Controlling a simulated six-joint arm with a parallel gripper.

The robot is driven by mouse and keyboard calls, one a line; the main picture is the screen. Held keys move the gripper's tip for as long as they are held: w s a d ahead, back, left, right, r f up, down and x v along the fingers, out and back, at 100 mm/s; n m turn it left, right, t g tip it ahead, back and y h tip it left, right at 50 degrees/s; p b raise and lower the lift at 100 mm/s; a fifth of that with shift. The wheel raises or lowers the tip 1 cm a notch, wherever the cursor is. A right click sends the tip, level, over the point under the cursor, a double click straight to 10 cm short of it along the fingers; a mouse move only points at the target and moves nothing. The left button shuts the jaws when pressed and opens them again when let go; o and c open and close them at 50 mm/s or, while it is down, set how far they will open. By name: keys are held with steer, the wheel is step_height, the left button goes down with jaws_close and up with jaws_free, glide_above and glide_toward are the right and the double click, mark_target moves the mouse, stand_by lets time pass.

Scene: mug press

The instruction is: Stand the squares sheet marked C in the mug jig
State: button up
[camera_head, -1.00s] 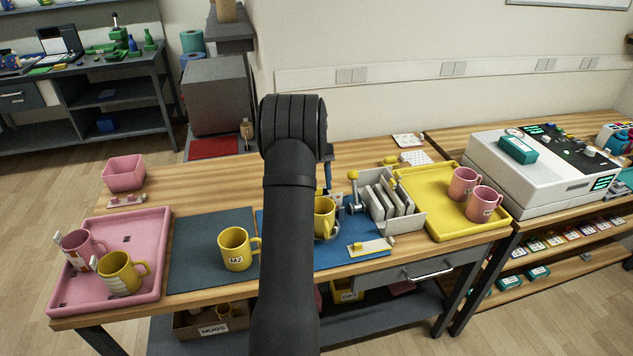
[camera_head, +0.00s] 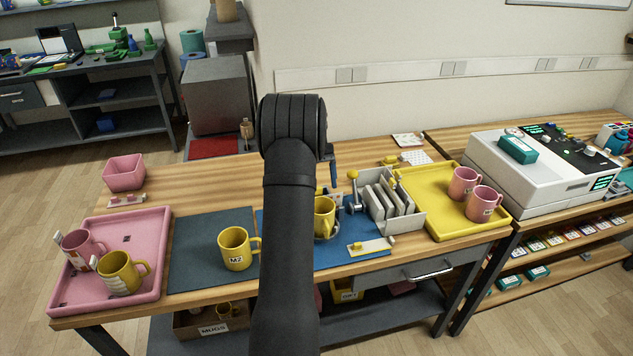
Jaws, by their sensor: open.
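A grey-white rack (camera_head: 418,218) holds several pale upright sheets (camera_head: 388,203) in slots. Their patterns and letters are too small to read, so I cannot tell which is marked C. The mug jig (camera_head: 352,205), with a yellow-knobbed lever, stands on the blue mat (camera_head: 350,262) left of the rack. A yellow mug (camera_head: 324,214) sits at the jig, partly hidden by my arm. My black arm rises through the middle of the picture and hides part of the jig area. A dark bluish part of it shows just above the jig; my gripper's fingers are hidden.
A yellow mug marked M2 (camera_head: 234,250) stands on the dark mat (camera_head: 190,270). The pink tray (camera_head: 150,290) holds two mugs; the yellow tray (camera_head: 440,228) holds two pink mugs. A small yellow-and-white plate (camera_head: 368,247) lies in front of the rack. A pink bowl (camera_head: 124,174) stands behind.

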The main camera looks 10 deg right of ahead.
steer(key=shift+r, duration=0.15)
steer(key=shift+r, duration=2.85)
steer(key=shift+f, duration=2.85)
steer(key=shift+r, duration=0.1)
